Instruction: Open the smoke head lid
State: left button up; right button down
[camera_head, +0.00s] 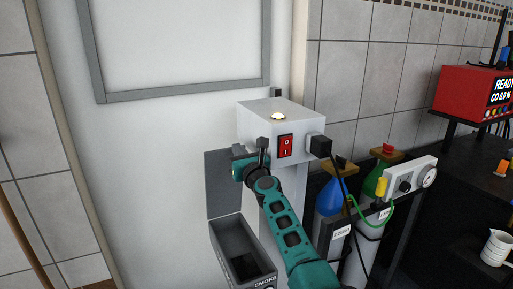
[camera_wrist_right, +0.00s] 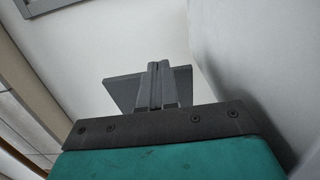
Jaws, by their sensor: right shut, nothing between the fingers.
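The smoke head is an open-topped grey box (camera_head: 243,250) with a "SMOKE" label, low in the middle of the head view. Its flat grey lid (camera_head: 222,190) stands upright at the box's back left, so the lid is open. My right gripper (camera_head: 237,163) is at the upper right edge of the lid, with its fingers mostly hidden in the head view. In the right wrist view its two fingers (camera_wrist_right: 160,84) are shut together with nothing between them. The grey lid (camera_wrist_right: 126,92) shows behind them; I cannot tell whether they touch. My left gripper is not in view.
A white box (camera_head: 275,120) with a red switch (camera_head: 285,146) stands just right of the gripper. Blue-topped (camera_head: 330,197) and green-topped (camera_head: 376,178) cylinders and a gauge panel (camera_head: 410,180) are farther right. A white wall is close behind.

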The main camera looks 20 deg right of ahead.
jog(key=s+r+p, duration=0.3)
jog(key=s+r, duration=0.2)
jog(key=s, duration=0.3)
jog(key=shift+s+d+r+p, duration=0.15)
jog(key=shift+r+p, duration=0.1)
jog(key=shift+p, duration=0.15)
